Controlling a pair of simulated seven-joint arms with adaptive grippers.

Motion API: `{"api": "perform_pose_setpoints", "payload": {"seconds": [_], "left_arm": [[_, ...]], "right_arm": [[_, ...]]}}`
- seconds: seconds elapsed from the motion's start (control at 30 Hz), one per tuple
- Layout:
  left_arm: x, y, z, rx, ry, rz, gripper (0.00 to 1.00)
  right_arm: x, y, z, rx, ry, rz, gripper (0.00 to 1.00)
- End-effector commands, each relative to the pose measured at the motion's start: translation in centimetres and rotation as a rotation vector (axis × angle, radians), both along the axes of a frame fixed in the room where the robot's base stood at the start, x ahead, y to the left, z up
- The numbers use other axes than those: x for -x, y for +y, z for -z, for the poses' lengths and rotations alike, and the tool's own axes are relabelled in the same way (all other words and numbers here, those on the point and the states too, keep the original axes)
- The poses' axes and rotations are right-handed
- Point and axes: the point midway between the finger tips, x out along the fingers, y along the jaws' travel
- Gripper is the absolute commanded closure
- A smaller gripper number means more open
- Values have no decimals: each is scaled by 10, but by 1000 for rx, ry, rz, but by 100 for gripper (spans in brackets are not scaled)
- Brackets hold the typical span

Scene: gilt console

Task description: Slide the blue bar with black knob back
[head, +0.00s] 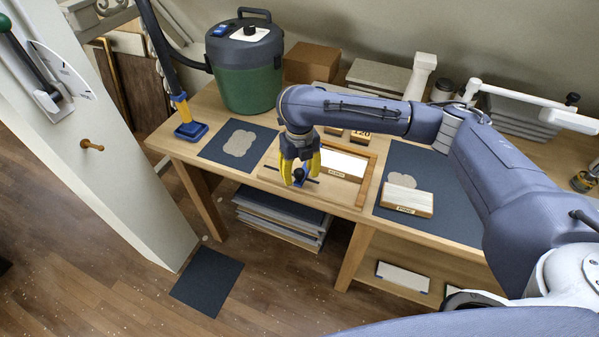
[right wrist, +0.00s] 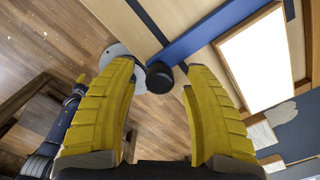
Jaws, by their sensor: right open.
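The blue bar (right wrist: 212,32) runs diagonally across a light wooden board in the right wrist view, beside a white panel. The round black knob (right wrist: 160,77) sits at its near end. In the head view the black knob (head: 299,174) shows small at the front of the table, partly hidden by my fingers. My right gripper (head: 300,179) points down there with its yellow fingers spread. In the right wrist view the fingers stand on either side of the knob, with a visible gap to each. I cannot tell their exact height against it.
A wooden-framed tray (head: 364,183) with a white panel lies just right of the gripper. Dark mats (head: 217,147) lie to both sides, one with a wooden block (head: 406,201). A green canister (head: 246,85) stands behind left. The table's front edge is close by.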

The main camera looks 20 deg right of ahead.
Motion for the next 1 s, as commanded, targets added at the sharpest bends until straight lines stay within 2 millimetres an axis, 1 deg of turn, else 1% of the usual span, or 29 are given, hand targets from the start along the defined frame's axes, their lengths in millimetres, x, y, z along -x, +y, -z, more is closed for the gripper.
{"api": "perform_pose_setpoints", "payload": {"seconds": [0.27, 0.7, 1.0], "left_arm": [[0, 0, 0, 0, 0, 0, 56], [0, 0, 0, 0, 0, 0, 56], [0, 0, 0, 0, 0, 0, 56]], "right_arm": [[0, 0, 0, 0, 0, 0, 49], [0, 0, 0, 0, 0, 0, 100], [0, 0, 0, 0, 1, 0, 100]]}}
